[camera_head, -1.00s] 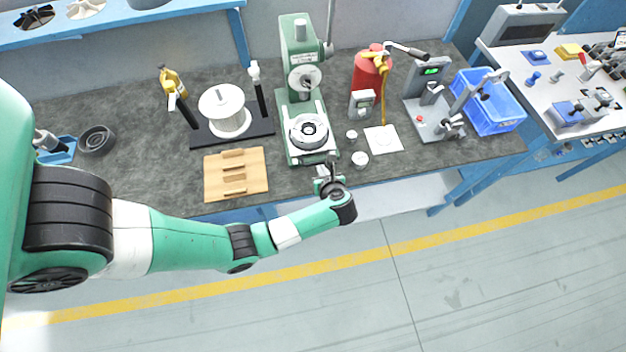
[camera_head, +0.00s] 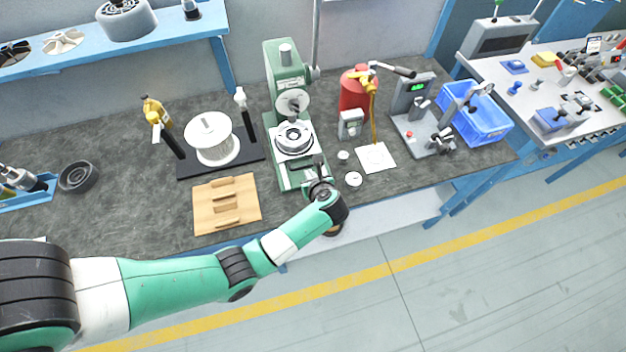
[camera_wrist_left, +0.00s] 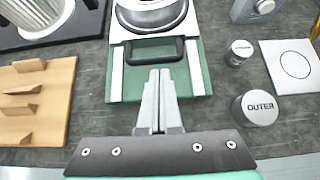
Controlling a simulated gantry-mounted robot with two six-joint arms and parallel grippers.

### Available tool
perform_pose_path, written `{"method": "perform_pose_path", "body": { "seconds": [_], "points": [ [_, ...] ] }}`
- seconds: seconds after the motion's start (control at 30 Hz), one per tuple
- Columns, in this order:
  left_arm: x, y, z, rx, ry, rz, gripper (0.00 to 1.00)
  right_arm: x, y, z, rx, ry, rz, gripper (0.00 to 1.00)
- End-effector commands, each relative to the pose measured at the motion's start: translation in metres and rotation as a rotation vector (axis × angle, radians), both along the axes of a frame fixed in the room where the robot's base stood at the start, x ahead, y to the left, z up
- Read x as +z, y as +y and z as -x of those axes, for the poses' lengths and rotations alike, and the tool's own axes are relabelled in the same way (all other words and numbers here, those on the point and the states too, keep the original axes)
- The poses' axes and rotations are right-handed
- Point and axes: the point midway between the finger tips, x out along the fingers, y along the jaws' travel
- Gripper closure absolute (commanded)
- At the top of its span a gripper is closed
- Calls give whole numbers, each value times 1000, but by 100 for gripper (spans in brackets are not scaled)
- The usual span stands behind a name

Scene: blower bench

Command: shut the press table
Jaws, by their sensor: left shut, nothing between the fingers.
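The green press (camera_head: 288,75) stands at the bench middle. Its white sliding table (camera_head: 281,152) carries a round ring-shaped fixture (camera_head: 294,137) and sits back along the green base, close under the ram. In the left wrist view the table's black handle (camera_wrist_left: 153,50) is on its front edge, with bare green base in front of it. My left gripper (camera_head: 319,164) is shut and empty at the front of the press. In the left wrist view its fingertips (camera_wrist_left: 158,75) are right at the handle's front; I cannot tell whether they touch. My right gripper is out of view.
A wooden rack (camera_head: 227,203) and a spool stand (camera_head: 213,141) are left of the press. Right of it are a small weight marked OUTER (camera_wrist_left: 256,108), a white card (camera_head: 376,157), a red extinguisher-like cylinder (camera_head: 355,95) and a blue crate (camera_head: 478,120).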

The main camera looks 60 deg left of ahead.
Motion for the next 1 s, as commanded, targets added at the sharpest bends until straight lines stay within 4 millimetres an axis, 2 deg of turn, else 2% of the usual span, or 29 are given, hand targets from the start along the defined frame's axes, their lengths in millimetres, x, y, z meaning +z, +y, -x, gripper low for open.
{"method": "perform_pose_path", "body": {
  "seconds": [0.03,0.2,0.4,0.87,0.97,1.0],
  "points": [
    [13,-11,2,-5,-2,0,100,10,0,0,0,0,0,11],
    [37,-42,11,-6,0,3,100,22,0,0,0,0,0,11],
    [51,-64,18,-3,3,4,100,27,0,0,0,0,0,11],
    [52,-66,19,1,4,5,100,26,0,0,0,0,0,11],
    [66,-63,8,10,-30,10,100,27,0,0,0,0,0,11],
    [78,-62,-1,16,-64,13,100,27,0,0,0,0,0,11]
  ]
}}
